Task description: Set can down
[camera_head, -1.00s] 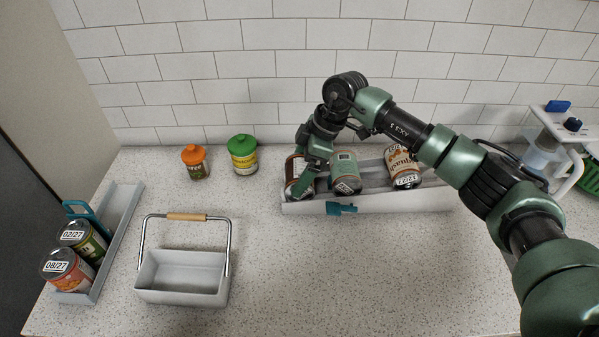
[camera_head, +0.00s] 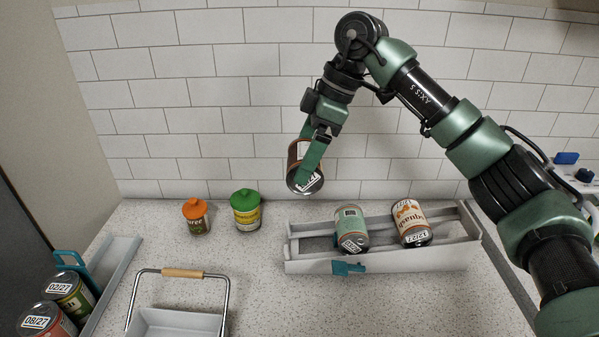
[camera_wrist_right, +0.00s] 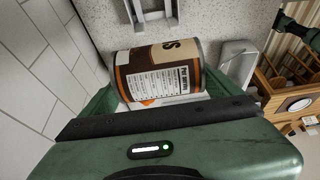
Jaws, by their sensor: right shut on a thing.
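My right gripper (camera_head: 315,155) is shut on a brown can (camera_head: 298,164) with a white date label on its end. It holds the can tilted in the air, above and behind the left end of a grey rack. The can (camera_wrist_right: 158,72) also shows in the right wrist view, lying across between the fingers. The grey rack (camera_head: 390,262) holds a teal can (camera_head: 351,226) and a cream and brown can (camera_head: 409,220), both lying tilted. The rack's left part is empty. My left gripper is not in view.
An orange-lidded jar (camera_head: 196,216) and a green-lidded jar (camera_head: 246,209) stand left of the rack. A grey basket (camera_head: 178,322) with a wooden handle is in front. A left rack (camera_head: 108,270) holds two dated cans. Counter between basket and rack is clear.

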